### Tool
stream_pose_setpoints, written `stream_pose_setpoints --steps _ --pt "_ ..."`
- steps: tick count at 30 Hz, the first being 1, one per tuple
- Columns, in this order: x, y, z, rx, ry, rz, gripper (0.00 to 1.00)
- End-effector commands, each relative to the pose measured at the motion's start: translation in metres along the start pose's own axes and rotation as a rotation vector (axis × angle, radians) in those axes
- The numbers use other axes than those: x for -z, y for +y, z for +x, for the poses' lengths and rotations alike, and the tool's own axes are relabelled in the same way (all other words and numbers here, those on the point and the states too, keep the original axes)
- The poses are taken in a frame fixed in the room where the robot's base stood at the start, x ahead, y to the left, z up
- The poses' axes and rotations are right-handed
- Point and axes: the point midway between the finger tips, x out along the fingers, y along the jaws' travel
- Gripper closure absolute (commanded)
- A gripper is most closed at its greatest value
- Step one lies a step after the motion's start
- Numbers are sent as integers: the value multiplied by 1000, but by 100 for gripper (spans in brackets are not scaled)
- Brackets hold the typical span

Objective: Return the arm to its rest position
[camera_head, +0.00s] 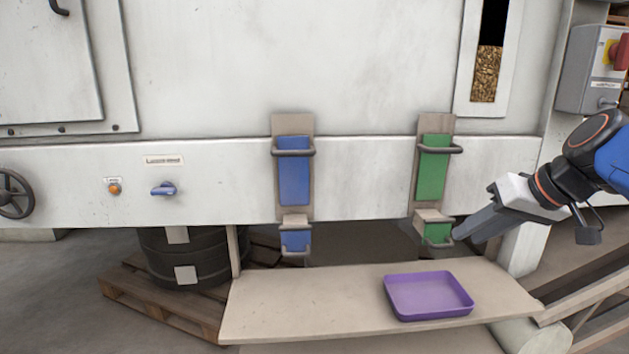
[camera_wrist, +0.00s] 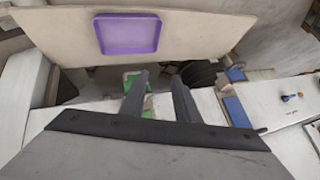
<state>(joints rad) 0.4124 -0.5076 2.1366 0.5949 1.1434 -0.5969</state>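My gripper (camera_head: 464,235) reaches in from the right in the head view, pointing down and left. Its tips appear close to the handle of the lower green flap (camera_head: 438,233); I cannot tell whether they touch. In the wrist view my gripper (camera_wrist: 160,84) shows two dark fingers spread apart with nothing clearly held. Green parts (camera_wrist: 136,84) show beyond and between the fingers. The upper green slide (camera_head: 433,170) sits above the flap on the white machine.
A purple tray (camera_head: 430,312) lies on the beige shelf (camera_head: 290,308) below the slides. A blue slide (camera_head: 294,175) and a lower blue flap (camera_head: 296,241) stand to the left. A grey box with a red knob (camera_head: 622,52) is near my arm. Roller rails (camera_head: 600,290) are at lower right.

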Motion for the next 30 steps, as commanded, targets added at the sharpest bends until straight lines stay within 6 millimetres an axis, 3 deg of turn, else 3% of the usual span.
stream_pose_setpoints --steps 1,9,15,21,30 --pt "-24 -7 9 -20 -33 -2 71" --pt "-134 -7 44 -173 -156 1 71" --pt "-195 6 61 -274 -185 -23 71" --pt "-221 15 68 -324 -184 -39 71" --pt "-223 17 68 -331 -184 -39 71"
